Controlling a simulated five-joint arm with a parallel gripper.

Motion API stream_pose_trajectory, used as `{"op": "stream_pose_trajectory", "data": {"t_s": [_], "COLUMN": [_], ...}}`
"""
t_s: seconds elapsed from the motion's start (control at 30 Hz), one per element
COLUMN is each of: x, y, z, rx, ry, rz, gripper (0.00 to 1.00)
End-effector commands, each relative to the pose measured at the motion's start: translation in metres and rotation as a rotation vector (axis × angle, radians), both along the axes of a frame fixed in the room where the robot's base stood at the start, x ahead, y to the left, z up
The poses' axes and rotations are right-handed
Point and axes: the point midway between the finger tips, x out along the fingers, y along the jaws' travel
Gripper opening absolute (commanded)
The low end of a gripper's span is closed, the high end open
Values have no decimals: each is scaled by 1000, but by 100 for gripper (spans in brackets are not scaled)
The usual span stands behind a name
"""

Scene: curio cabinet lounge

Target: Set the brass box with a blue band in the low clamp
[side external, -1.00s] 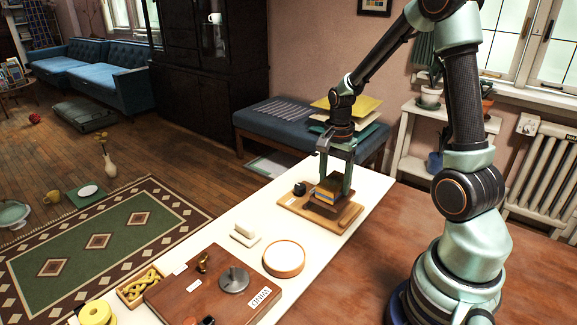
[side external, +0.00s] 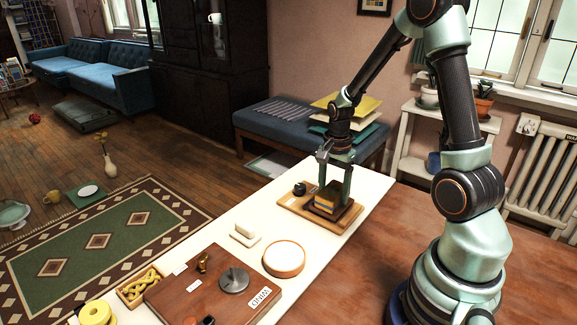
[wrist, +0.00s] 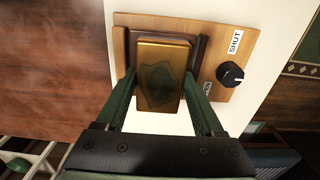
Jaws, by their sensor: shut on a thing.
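The brass box (wrist: 163,75) is in my gripper (wrist: 160,84), between its two green fingers. In the side view the box (side external: 328,194) shows a blue band around its side. The low clamp (side external: 297,204) is a light wooden board with dark brown jaws and a black knob. The box is over the clamp's jaw area. I cannot tell whether it touches the clamp's bed.
The clamp's black knob (wrist: 230,74) has a SHUT label and a second, partly hidden label. A round wooden dish (side external: 284,260), a white block-shaped stand (side external: 245,234) and a brown WIND box (side external: 212,290) stand nearer on the white table. A blue bench (side external: 290,122) with papers is behind.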

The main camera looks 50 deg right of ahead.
Motion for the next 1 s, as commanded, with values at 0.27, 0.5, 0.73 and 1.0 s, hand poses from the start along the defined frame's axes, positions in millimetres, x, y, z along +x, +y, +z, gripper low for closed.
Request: {"op": "stream_pose_trajectory", "data": {"t_s": [0.27,0.5,0.73,1.0], "x": [1,0,-1,-5], "y": [0,0,0,0], "z": [-4,-7,-7,-6], "rx": [-1,0,-1,-1], "ry": [-1,-1,-1,-2], "rz": [0,0,0,0], "gripper": [0,0,0,0]}}
